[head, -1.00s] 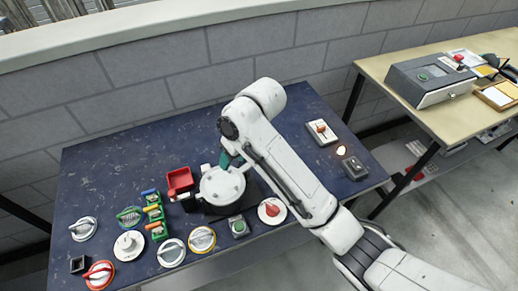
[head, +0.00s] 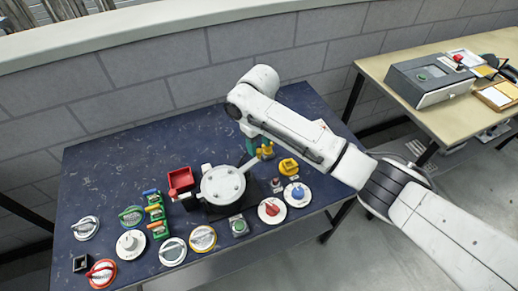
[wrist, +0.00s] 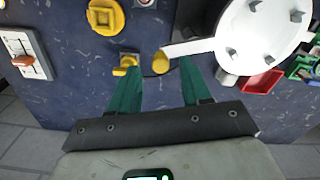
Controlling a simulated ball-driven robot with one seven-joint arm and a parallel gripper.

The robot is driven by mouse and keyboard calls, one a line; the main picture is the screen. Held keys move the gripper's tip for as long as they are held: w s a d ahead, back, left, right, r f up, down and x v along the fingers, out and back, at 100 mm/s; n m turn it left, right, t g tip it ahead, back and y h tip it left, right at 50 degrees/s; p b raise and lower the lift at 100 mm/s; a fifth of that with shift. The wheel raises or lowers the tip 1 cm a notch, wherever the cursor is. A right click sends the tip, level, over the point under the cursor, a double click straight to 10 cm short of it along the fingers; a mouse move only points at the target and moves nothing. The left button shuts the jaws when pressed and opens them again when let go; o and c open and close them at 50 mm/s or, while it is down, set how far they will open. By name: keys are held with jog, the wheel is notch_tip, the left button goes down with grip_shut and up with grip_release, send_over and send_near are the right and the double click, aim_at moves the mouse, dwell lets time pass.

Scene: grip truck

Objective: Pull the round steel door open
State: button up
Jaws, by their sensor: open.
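The round steel door (head: 222,186) is a pale disc with several studs, sitting on a dark base on the blue table; it looks closed. A flat bar sticks out from its edge toward the upper right. In the wrist view the door (wrist: 255,35) is at the upper right, and its bar (wrist: 190,46) points left, its tip between and just beyond my fingertips. My gripper (wrist: 158,64), with green fingers, is open and holds nothing. A yellow piece (wrist: 161,62) shows between the fingers, near the bar's tip. In the head view my gripper (head: 258,150) is beside the bar; contact cannot be told.
A yellow knob (head: 288,167), a blue-centred knob (head: 297,194) and a red knob (head: 271,210) stand right of the door. A red tray (head: 181,181) and several dials crowd its left. The table's back left is clear. A second table (head: 453,110) stands right.

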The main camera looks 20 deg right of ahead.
aim_at(259, 151)
jog(key=shift+f, duration=1.85)
jog(key=shift+c, duration=0.3)
grip_shut()
